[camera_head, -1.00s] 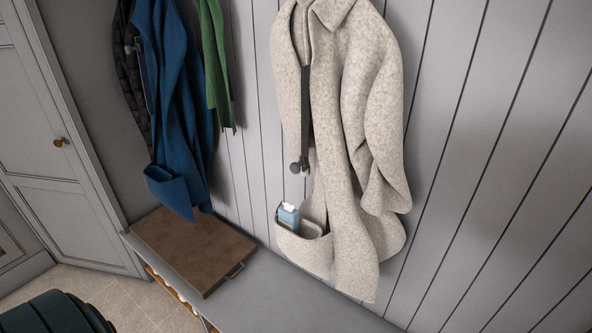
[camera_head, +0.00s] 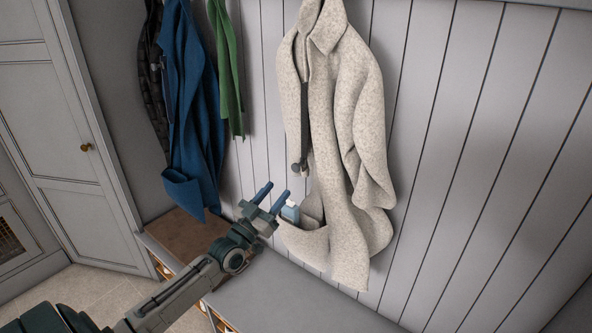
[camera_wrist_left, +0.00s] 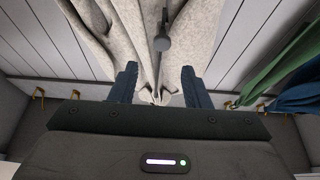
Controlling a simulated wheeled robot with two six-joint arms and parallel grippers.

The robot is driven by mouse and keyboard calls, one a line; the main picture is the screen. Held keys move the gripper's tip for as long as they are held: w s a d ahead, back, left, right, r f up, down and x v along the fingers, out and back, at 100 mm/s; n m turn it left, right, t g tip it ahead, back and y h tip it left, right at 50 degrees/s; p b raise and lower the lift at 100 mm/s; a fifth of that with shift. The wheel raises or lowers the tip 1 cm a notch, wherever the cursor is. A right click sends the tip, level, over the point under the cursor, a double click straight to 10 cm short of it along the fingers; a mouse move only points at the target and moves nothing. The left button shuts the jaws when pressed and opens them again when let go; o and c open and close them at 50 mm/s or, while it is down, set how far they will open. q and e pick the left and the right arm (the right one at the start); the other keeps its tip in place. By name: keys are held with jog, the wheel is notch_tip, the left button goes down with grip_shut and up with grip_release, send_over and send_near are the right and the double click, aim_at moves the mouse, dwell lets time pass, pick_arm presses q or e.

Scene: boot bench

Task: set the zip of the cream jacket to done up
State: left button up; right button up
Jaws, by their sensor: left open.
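The cream jacket (camera_head: 325,150) hangs on the panelled wall. A dark zip strip (camera_head: 304,125) runs down its front edge, with a round dark pull (camera_head: 299,168) at the strip's lower end. My left gripper (camera_head: 272,195) is open and empty, below and to the left of the pull and beside the jacket's pocket. In the left wrist view the jacket (camera_wrist_left: 120,35) and the pull (camera_wrist_left: 162,42) show beyond the open fingers (camera_wrist_left: 155,85), apart from them. My right gripper is not in view.
A light blue packet (camera_head: 291,211) sits in the jacket's pocket, close to my left fingers. A blue coat (camera_head: 190,110) and a green scarf (camera_head: 228,80) hang to the left. Below are the grey bench (camera_head: 290,295) and a brown board (camera_head: 185,236).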

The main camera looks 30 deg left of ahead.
aim_at(294, 170)
pick_arm(q)
jog(key=x, duration=0.4)
jog(key=shift+w+a+f+b, duration=0.2)
jog(key=shift+w+f+b, duration=0.05)
jog(key=shift+w+b, duration=0.1)
jog(key=b+x, duration=0.2)
jog(key=x, duration=0.1)
jog(key=shift+w+d, duration=0.15)
jog(key=shift+w, duration=0.2)
jog(key=shift+w+r+b, duration=0.3)
jog(key=shift+w+b, duration=0.3)
jog(key=shift+w, duration=0.05)
jog(key=shift+w+r, duration=0.3)
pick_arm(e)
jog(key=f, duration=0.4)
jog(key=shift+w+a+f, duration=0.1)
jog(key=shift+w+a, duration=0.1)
pick_arm(q)
grip_shut()
